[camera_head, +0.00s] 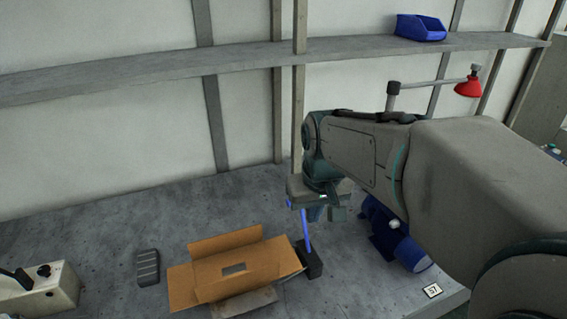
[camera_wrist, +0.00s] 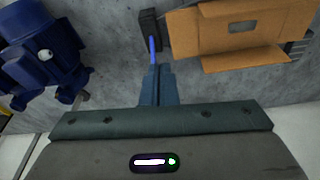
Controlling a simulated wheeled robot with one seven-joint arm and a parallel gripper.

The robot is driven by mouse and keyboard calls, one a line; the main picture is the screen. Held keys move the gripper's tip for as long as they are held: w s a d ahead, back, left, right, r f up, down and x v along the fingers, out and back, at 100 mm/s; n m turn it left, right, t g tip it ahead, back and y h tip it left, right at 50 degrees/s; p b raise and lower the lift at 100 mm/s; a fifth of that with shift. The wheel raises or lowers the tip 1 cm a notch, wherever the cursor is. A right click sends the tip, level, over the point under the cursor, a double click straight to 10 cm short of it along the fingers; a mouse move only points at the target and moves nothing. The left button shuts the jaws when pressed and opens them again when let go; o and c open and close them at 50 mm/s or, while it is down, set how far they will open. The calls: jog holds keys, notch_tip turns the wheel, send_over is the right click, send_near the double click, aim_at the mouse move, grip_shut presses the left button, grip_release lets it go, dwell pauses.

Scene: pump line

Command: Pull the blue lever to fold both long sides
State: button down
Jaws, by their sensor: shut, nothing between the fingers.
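The blue lever (camera_head: 306,232) rises from a black base (camera_head: 312,261) just right of the cardboard box (camera_head: 238,268). It also shows in the wrist view (camera_wrist: 153,50), its end meeting the fingertips in the picture. My gripper (camera_head: 326,213) is shut and empty, at the lever's upper end; the fingers also show in the wrist view (camera_wrist: 158,72). I cannot tell whether they touch the lever. The box has flaps spread outward at its left and back and a dark slot in the middle. Part of the lever's top is hidden by my gripper in the head view.
A blue pump motor (camera_head: 395,238) stands right of the lever, behind my arm. A dark ribbed block (camera_head: 148,267) and a pale device (camera_head: 40,290) lie to the left. A tag marked 57 (camera_head: 432,291) is near the front edge. A shelf (camera_head: 150,72) runs above the bench.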

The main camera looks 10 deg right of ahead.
jog(key=w+n+p, duration=0.1)
jog(key=w+p, duration=0.1)
jog(key=w, duration=1.8)
jog(key=s+d+f+p, duration=0.1)
jog(key=s+f+p, duration=0.1)
jog(key=f, duration=0.6)
jog(key=shift+s+g, duration=0.4)
jog(key=shift+s, duration=0.1)
